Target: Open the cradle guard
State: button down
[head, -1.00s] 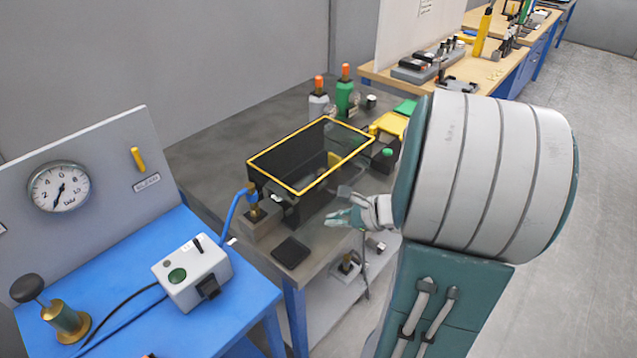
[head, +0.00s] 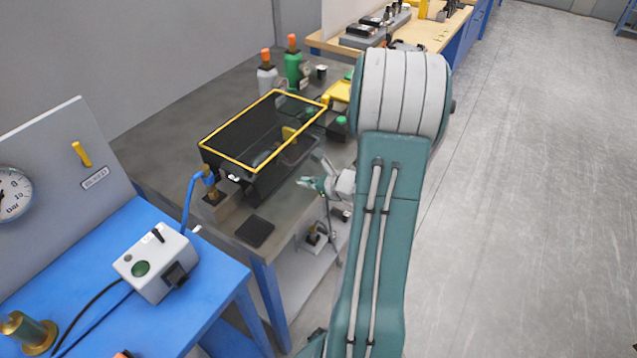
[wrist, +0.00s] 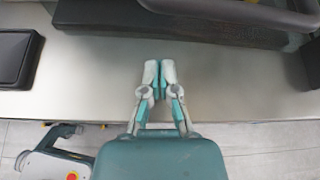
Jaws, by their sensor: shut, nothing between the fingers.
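The cradle guard (head: 234,155) is a clear box-like cover with a yellow-edged rim, on the grey bench in the head view. It sits over a dark cradle, and its yellow frame lies flat on top. My gripper (head: 308,182) is at the bench's front edge, to the right of and a little apart from the guard. In the wrist view my gripper (wrist: 158,75) is shut and empty, its fingertips together above the bare bench edge. A dark bar (wrist: 215,22), likely part of the cradle, lies ahead of the fingertips. My arm hides the area behind it.
A blue bench (head: 85,290) with a grey control box (head: 158,258) stands at left. A black pad (head: 255,231) lies at the bench's front corner. Grey (head: 267,78) and green (head: 294,68) bottles stand behind the guard. Open floor (head: 530,200) lies to the right.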

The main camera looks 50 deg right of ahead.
aim_at(285, 171)
jog(key=shift+w+r, duration=0.1)
jog(key=shift+w, duration=0.35)
jog(key=shift+a+r, duration=0.25)
jog(key=shift+r, duration=0.65)
jog(key=shift+a+r, duration=0.25)
jog(key=shift+r, duration=0.6)
jog(key=shift+d, duration=0.1)
